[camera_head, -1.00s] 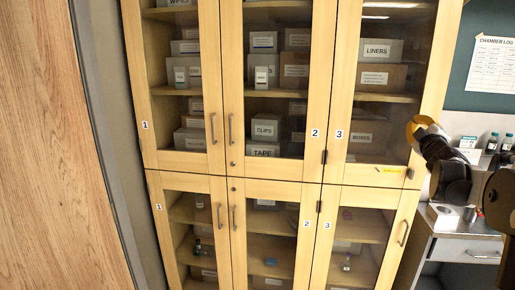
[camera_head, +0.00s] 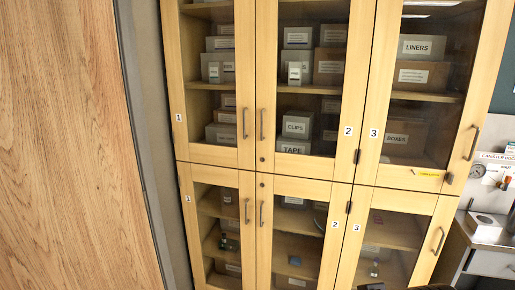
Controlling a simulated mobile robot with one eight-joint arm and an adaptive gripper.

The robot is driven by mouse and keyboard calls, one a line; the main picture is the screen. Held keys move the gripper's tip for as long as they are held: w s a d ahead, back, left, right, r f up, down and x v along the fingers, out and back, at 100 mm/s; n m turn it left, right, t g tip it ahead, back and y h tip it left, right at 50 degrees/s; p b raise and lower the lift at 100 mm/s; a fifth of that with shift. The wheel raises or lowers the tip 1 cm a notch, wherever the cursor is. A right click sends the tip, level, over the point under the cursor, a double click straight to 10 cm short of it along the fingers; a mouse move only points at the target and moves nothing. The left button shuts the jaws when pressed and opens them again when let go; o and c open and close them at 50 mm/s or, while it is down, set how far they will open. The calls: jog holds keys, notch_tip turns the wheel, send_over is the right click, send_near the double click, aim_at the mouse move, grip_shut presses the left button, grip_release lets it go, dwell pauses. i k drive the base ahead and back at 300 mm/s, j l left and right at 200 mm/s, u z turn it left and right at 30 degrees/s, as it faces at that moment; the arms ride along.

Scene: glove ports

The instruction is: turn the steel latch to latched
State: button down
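I cannot identify the steel latch for certain. A small pale metallic piece (camera_head: 505,183) at the right edge, beside a round gauge and under a sign, is too small and cut off to tell. A dark fitting (camera_head: 449,178) sits at the lower right of upper cabinet door 3, beside a yellow label.
A tall wooden cabinet (camera_head: 265,174) with numbered glass doors, all seemingly shut, fills the middle. A wood-grain panel (camera_head: 70,150) stands close on the left. A counter with a drawer (camera_head: 492,263) and a white box (camera_head: 484,226) is at the lower right. A gauge (camera_head: 478,170) is above.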

aim_at(450, 176)
jog(key=i+l+z, duration=0.1)
jog(key=i+l, duration=0.3)
jog(key=i+l+z, duration=0.1)
jog(key=i+l, duration=0.25)
jog(key=i, duration=0.15)
